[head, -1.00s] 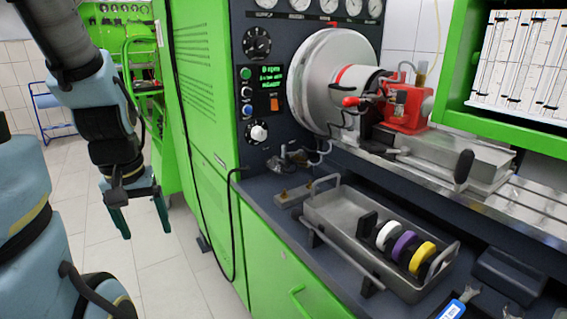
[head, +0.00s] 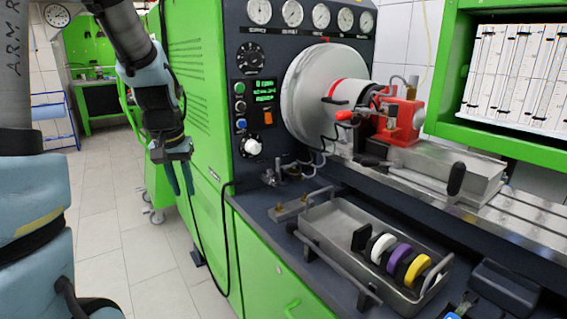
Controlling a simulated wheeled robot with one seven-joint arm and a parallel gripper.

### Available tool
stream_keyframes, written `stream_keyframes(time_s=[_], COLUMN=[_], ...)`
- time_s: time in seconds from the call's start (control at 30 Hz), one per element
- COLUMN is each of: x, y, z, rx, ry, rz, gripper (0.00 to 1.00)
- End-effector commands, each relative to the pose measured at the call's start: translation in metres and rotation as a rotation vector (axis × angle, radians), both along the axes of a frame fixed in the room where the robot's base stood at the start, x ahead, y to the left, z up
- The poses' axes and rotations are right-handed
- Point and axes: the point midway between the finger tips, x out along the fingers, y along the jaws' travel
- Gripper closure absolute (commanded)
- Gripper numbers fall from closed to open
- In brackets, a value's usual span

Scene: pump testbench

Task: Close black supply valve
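My gripper (head: 181,178) hangs fingers down at the left of the green bench, in front of its side. It is clear of the bench top and holds nothing that I can see. Small dark valve fittings (head: 272,177) stand on the bench top below the control panel, with pipes running right. They are too small to tell which is the black supply valve or how its handle stands. A large black dial knob (head: 248,56) is on the panel. My gripper touches none of these.
A metal tray (head: 318,237) holds white, purple and yellow rings on the bench. Behind it are a large round drum (head: 305,95) and a red pump (head: 402,122). A black cable (head: 212,297) hangs down the bench side.

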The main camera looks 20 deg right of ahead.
Motion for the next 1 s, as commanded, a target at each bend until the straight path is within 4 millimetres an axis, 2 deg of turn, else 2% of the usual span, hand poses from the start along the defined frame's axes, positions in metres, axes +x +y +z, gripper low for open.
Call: stream_keyframes(time_s=[0.03, 0.17, 0.2, 0.4, 0.5, 0.6, 0.7, 1.0], x=[0.018, 0.053, 0.061, 0.083, 0.085, 0.084, 0.084, 0.083], y=[-0.026, -0.091, -0.113, -0.214, -0.252, -0.278, -0.291, -0.295], z=[0.007, 0.026, 0.031, 0.056, 0.065, 0.072, 0.075, 0.076], rx=[-0.006, -0.019, -0.026, -0.049, -0.059, -0.066, -0.068, -0.07], ry=[-0.011, -0.039, -0.047, -0.085, -0.1, -0.11, -0.115, -0.117], rz=[-0.051, -0.181, -0.22, -0.404, -0.471, -0.518, -0.542, -0.551], gripper=[0.79, 0.94, 0.98, 1.0, 1.0, 1.0, 1.0, 1.0])
